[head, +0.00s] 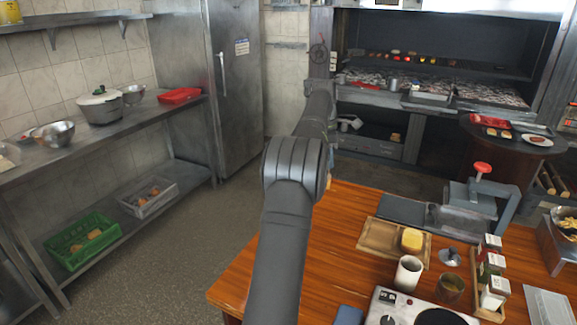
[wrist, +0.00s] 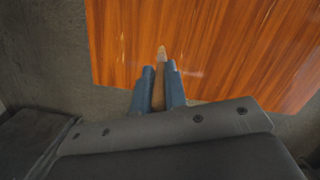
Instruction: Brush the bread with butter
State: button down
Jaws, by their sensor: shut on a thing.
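My gripper (wrist: 157,85) has blue fingers and is shut on a thin tan stick-like thing, seemingly a brush (wrist: 162,56). Its pale tip points past the fingers, above the orange-brown wooden table. My arm hides the gripper in the head view.
The wooden table (head: 318,245) is bare on its left side. A white cup (head: 408,272), spice boxes (head: 494,287), a hot plate (head: 400,305) and a press with a red knob (head: 482,168) crowd its right.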

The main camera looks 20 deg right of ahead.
jog(key=s+d+r+n, duration=0.2)
jog(key=s+d, duration=0.7)
jog(key=s, duration=0.5)
jog(key=s+d+r+n, duration=0.2)
jog(key=s+d+r, duration=0.1)
jog(key=s+d, duration=0.85)
jog(key=shift+s+a+f, duration=0.85)
jog(key=shift+s+f, duration=0.25)
jog(key=shift+f, duration=2.85)
jog(key=shift+w+a, duration=2.35)
jog(key=s+d, duration=0.5)
notch_tip(320, 180, up, 8)
jog(key=shift+w+t, duration=0.15)
jog(key=shift+t, duration=0.15)
jog(key=shift+a+f, duration=0.1)
jog(key=shift+a, duration=0.05)
